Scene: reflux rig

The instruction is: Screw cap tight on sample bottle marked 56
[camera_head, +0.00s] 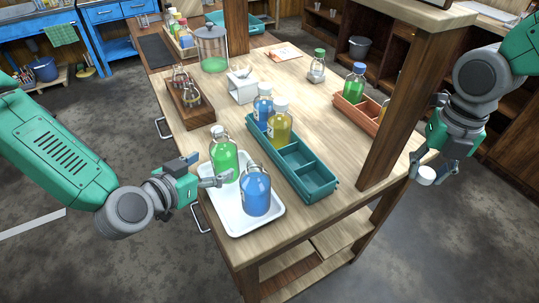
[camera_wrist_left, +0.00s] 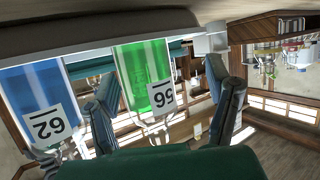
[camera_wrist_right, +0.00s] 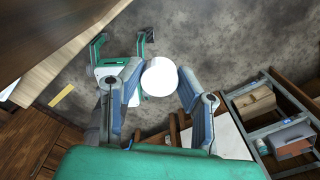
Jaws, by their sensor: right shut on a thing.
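The green bottle marked 56 (camera_head: 223,160) stands upright in a white tray, its neck apparently bare; its label 56 (camera_wrist_left: 162,97) shows in the left wrist view. A blue bottle (camera_head: 256,193), marked 62 in the left wrist view (camera_wrist_left: 35,95), stands beside it. My left gripper (camera_head: 210,169) is open, low beside the green bottle, with its fingers apart on either side of it; contact cannot be told. My right gripper (camera_wrist_right: 160,82) is shut on a white cap (camera_head: 426,175) and holds it off the table's right side, far from the bottle.
The white tray (camera_head: 215,212) lies at the table's front left. A teal divided crate (camera_head: 311,179) with two bottles stands right of it. A wooden post (camera_head: 398,125) rises between the crate and my right arm. An orange crate (camera_head: 354,116) with bottles stands behind the post.

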